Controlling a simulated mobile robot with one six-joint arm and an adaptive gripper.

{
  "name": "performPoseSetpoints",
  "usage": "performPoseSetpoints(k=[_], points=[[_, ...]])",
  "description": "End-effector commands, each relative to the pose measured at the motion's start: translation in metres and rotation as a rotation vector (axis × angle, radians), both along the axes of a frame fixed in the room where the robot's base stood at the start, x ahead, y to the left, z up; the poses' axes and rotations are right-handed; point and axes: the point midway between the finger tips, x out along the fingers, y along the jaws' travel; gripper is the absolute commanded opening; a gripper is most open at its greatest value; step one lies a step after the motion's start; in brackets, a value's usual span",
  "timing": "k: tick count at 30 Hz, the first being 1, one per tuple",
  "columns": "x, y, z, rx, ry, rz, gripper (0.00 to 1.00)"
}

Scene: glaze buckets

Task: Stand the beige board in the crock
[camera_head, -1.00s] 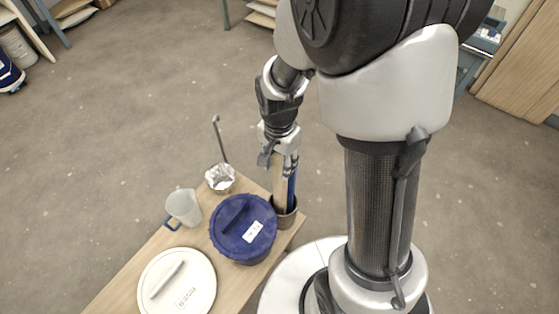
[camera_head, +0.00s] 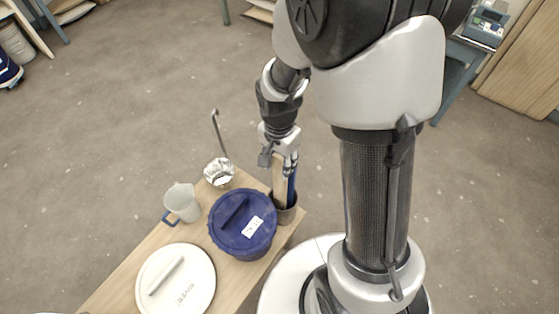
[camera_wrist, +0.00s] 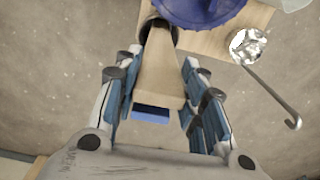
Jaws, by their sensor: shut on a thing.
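The beige board (camera_head: 279,180) is upright in my gripper (camera_head: 277,160), its lower end at the mouth of the brown crock (camera_head: 285,214). In the wrist view the board (camera_wrist: 160,70) runs between the blue-padded fingers of my gripper (camera_wrist: 155,95) toward the dark crock (camera_wrist: 159,22). The lower end appears to be inside the rim; its depth is hidden. A blue strip stands beside the board in the head view; I cannot tell whether it is a finger pad or another item. My gripper is shut on the board above the crock.
A blue lidded bucket (camera_head: 243,226) stands close left of the crock. A white lid (camera_head: 175,284), a pitcher (camera_head: 183,203) and a foil-like cup (camera_head: 218,172) with a hooked rod (camera_head: 218,132) share the wooden table (camera_head: 125,275). The crock is near the table's right corner.

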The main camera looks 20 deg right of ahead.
Motion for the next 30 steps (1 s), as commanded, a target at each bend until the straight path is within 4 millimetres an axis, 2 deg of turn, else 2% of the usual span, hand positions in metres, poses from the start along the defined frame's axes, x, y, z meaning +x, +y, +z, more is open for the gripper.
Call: performPoseSetpoints(k=[3, 4, 14, 30], points=[[0.0001, 0.0, 0.0003, 0.0, 0.0, 0.0, 0.04], [0.0002, 0.0, 0.0004, 0.001, -0.001, 0.0, 0.39], [0.0002, 0.0, 0.0004, 0.001, -0.001, 0.0, 0.61], [0.0, 0.0, 0.0002, 0.0, 0.0, 0.0, 0.58]])
